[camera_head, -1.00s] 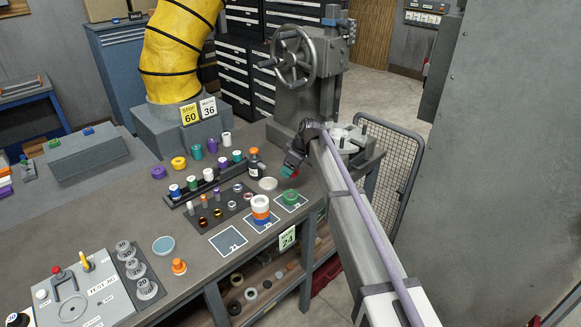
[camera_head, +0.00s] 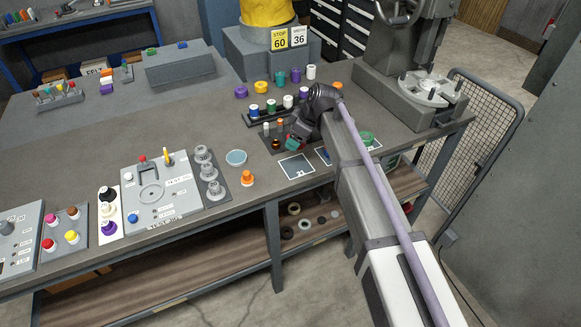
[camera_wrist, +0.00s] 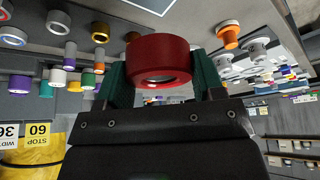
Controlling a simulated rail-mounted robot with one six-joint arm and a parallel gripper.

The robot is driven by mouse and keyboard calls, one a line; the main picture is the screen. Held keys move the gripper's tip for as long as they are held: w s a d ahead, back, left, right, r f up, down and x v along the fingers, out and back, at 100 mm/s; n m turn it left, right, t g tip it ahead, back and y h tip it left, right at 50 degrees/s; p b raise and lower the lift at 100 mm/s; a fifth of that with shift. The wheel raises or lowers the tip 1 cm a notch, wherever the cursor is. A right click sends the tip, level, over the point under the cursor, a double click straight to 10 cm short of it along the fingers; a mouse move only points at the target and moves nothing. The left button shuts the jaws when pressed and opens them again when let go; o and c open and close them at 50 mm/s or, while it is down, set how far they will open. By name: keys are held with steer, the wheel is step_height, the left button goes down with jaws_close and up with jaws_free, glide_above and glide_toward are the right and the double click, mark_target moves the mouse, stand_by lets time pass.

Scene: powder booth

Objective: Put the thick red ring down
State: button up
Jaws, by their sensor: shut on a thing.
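The thick red ring (camera_wrist: 160,45) is clamped between the two teal fingers of my gripper (camera_wrist: 162,72) in the wrist view, with its hole facing the camera. In the head view my gripper (camera_head: 293,143) hangs above the bench, just behind the empty square marked 21 (camera_head: 297,167). The ring is hardly visible there. A second square (camera_head: 324,155) is partly covered by my arm. A green ring (camera_head: 366,138) lies on a third square to the right.
A rack of coloured spools (camera_head: 271,107) is behind my gripper. A grey press (camera_head: 410,70) stands right.

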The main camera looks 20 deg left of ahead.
mark_target(293, 165)
step_height(293, 165, down, 10)
steer(key=b, duration=0.9)
steer(key=shift+f, duration=0.15)
steer(key=shift+r, duration=0.3)
steer(key=shift+c, duration=0.5)
steer(key=shift+f, duration=0.3)
steer(key=o, duration=1.2)
steer(key=shift+r, duration=0.1)
steer(key=shift+c, duration=0.2)
steer(key=shift+r+p, duration=0.45)
steer(key=shift+r, duration=0.1)
steer(key=p+v, duration=1)
steer(key=v, duration=0.1)
steer(key=shift+d, duration=0.25)
